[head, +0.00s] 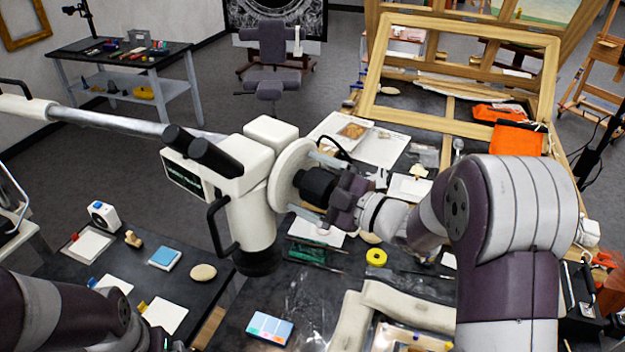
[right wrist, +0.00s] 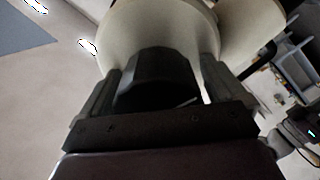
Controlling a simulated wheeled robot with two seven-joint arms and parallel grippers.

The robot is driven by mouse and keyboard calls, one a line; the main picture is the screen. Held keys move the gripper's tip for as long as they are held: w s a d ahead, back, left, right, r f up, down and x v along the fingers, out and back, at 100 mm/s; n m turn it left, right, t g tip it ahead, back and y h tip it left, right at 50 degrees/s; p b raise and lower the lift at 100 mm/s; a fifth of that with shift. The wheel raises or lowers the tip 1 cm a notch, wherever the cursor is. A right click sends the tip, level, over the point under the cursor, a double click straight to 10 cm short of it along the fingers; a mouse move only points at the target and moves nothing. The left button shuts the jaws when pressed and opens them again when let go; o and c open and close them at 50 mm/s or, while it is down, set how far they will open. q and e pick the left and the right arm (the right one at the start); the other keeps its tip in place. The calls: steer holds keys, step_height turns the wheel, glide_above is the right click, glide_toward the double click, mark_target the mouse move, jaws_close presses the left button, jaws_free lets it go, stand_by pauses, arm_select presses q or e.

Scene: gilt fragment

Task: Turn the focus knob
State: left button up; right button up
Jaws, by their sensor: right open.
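The white stereo microscope (head: 252,190) hangs on a long horizontal boom, with two black eyepieces at its upper left. A wide pale disc (head: 285,180) is on its right side, and the black focus knob (head: 317,186) projects from it. My right gripper (head: 318,190) is open at the knob, one finger above and one below. In the right wrist view the dark knob (right wrist: 157,75) sits between the two fingers (right wrist: 160,88); I cannot tell whether they touch it. My left arm (head: 70,315) enters at the lower left; its gripper is not visible.
A dark table (head: 60,262) at left holds cards, a blue box (head: 165,257) and small items. The right worktable carries papers, a yellow tape roll (head: 376,257), a wooden frame (head: 548,75) and an orange cloth (head: 517,139). A grey chair (head: 272,45) stands behind.

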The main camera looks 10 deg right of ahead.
steer(key=shift+d, duration=0.25)
steer(key=shift+c, duration=0.6)
steer(key=c, duration=0.9)
steer(key=shift+m, duration=1.4)
steer(key=o, duration=1)
steer(key=shift+a, duration=0.15)
